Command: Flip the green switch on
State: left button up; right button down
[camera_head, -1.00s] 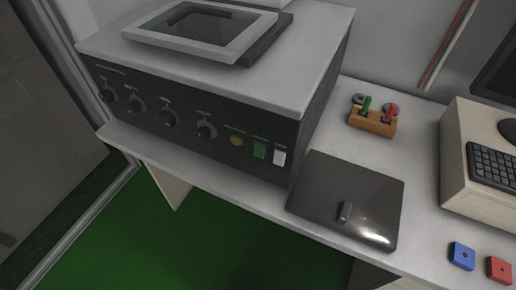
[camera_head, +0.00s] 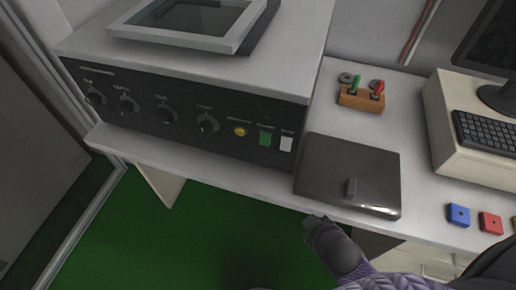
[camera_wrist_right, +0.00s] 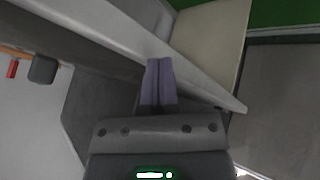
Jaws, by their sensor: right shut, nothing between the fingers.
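Two green switches show in the head view. A green rocker switch (camera_head: 265,138) sits on the dark front panel of the grey machine, between a round yellow button and a white switch. A small wooden block (camera_head: 361,98) on the table carries a green-handled lever (camera_head: 356,83) and a red-handled lever (camera_head: 378,90); the green one points up. My right gripper (camera_head: 315,219) is low in front of the table edge, below the black box and apart from both switches. In the wrist view its fingers (camera_wrist_right: 159,68) are together and empty. My left gripper is not in view.
The grey machine (camera_head: 210,65) stands left on the white table. A flat black box (camera_head: 347,170) with a small handle lies between my right gripper and the wooden block. A computer with a keyboard (camera_head: 484,131) stands right, with blue (camera_head: 458,215) and red (camera_head: 490,223) blocks before it.

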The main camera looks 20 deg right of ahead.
jog(key=w+r+n+t, duration=0.1)
jog(key=w+d+r+n+t, duration=0.1)
jog(key=w+t, duration=0.1)
jog(key=w+d+r+n+t, duration=0.1)
jog(key=r+n, duration=0.1)
jog(key=shift+w+d+r+y, duration=0.1)
jog(key=shift+w+y, duration=0.3)
jog(key=r+n+t, duration=0.1)
jog(key=w+n+y, duration=0.1)
jog(key=r+n+t+y, duration=0.1)
jog(key=shift+w+r+n+t, duration=0.25)
jog(key=shift+r+n+t, duration=0.05)
jog(key=shift+r, duration=0.05)
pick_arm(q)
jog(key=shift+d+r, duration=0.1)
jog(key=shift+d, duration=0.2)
pick_arm(e)
jog(key=s+a+r+n+g+y, duration=0.1)
jog(key=r+n+y, duration=0.4)
jog(key=n+y, duration=0.5)
jog(key=s+a+n, duration=0.1)
jog(key=a+n, duration=0.1)
jog(key=shift+a+r+n, duration=0.15)
jog(key=shift+a+n, duration=0.15)
jog(key=shift+a, duration=0.1)
jog(key=shift+s, duration=0.1)
